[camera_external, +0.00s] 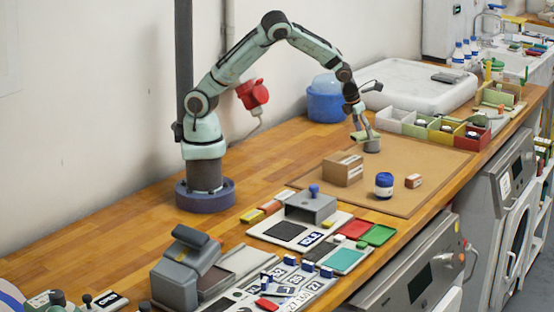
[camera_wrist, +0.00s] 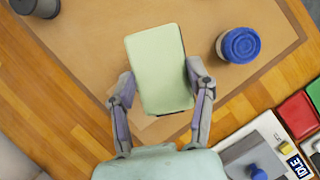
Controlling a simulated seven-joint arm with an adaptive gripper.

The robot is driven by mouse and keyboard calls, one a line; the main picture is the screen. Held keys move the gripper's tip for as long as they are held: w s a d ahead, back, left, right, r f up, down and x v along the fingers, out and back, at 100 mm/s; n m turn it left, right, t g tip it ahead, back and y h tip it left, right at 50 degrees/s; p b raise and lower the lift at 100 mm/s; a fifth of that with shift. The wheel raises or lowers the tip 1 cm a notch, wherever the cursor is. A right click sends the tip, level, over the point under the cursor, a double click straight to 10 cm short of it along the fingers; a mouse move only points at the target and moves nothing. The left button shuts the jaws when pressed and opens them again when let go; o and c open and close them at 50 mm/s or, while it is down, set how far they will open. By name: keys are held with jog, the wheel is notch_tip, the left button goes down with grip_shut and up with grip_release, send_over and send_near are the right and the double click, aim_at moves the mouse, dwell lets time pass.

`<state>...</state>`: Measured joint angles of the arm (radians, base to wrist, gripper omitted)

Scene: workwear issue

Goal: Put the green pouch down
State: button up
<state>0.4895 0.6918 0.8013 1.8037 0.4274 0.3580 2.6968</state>
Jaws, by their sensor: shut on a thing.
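The green pouch (camera_wrist: 160,68) is a pale green, flat rectangular thing between the two fingers of my gripper (camera_wrist: 160,88) in the wrist view. My gripper is shut on its sides. In the external view my gripper (camera_external: 362,128) hangs over the back part of the brown mat (camera_external: 415,158), with the pouch (camera_external: 361,135) small at its tips. The pouch hides what lies straight below it in the wrist view. I cannot tell its exact height above the mat.
On the mat stand a cardboard box (camera_external: 342,168), a blue-lidded jar (camera_external: 384,185), a small orange-brown block (camera_external: 413,181) and a grey cylinder (camera_external: 372,145). Coloured bins (camera_external: 440,130) line the back right. A panel with trays (camera_external: 310,222) lies in front. The mat's right part is bare.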

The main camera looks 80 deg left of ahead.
jog(key=a+n, duration=0.1)
jog(key=a, duration=0.4)
send_over(397, 169)
jog(key=s, duration=0.1)
jog(key=f, duration=1)
jog(key=shift+s+d, duration=0.15)
jog(key=shift+d, duration=0.05)
jog(key=shift+f+y, duration=0.3)
jog(key=shift+f, duration=1.35)
jog(key=shift+f, duration=0.1)
jog(key=o, duration=1.1)
jog(key=shift+o, duration=0.2)
